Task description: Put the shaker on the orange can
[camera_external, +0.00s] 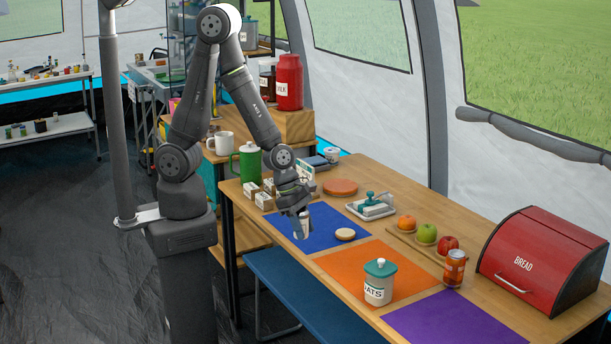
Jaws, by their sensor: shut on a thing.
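My gripper (299,222) is over the blue mat (325,240) and is shut on the shaker (305,226), a small light-coloured piece mostly hidden by the fingers. I cannot tell whether the shaker touches the mat.
An oats jar (379,283) with a teal lid stands on the orange mat (341,265). The purple mat (455,320) is bare.

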